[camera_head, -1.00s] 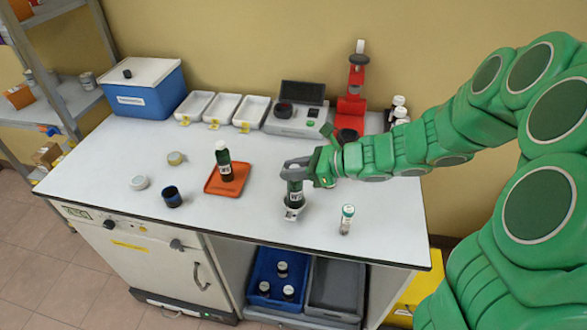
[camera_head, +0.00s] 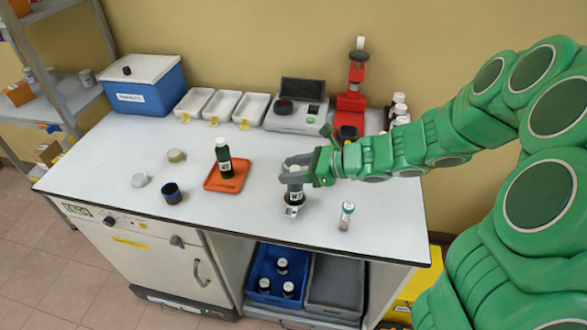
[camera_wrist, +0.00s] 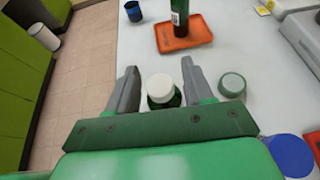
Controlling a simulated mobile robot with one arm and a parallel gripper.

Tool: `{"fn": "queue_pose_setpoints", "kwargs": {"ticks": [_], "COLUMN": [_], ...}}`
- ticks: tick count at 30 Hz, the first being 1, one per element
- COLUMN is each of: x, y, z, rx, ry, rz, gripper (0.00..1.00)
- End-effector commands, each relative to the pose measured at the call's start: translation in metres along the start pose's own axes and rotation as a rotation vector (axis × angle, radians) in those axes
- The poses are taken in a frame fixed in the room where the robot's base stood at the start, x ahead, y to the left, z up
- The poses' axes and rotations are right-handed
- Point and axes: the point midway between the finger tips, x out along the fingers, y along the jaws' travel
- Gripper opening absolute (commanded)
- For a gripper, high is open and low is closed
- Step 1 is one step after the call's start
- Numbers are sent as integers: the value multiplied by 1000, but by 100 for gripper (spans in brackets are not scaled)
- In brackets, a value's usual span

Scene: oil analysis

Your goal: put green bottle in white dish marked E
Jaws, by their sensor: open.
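A green bottle with a white cap (camera_head: 295,182) stands upright between the fingers of my gripper (camera_head: 290,166). In the wrist view the bottle's white cap (camera_wrist: 161,86) shows between the fingers (camera_wrist: 159,70), with gaps on both sides. The gripper is open. A second green bottle (camera_head: 224,158) stands on an orange tray (camera_head: 212,187). Three white dishes (camera_head: 193,103) lie at the back; I cannot read their yellow tags.
A small vial (camera_head: 346,215) stands right of the holder. A grey instrument (camera_head: 297,117) and a red stand (camera_head: 351,105) are behind.

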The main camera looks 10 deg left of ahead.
Motion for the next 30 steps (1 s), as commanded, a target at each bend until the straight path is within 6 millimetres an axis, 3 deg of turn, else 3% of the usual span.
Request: {"fn": "queue_pose_setpoints", "kwargs": {"ticks": [8, 30], "x": [-6, -102], "y": [0, -1], "z": [11, 10], "rx": [-2, 0], "ry": [4, 3], "rz": [-1, -4], "gripper": [51, 51]}}
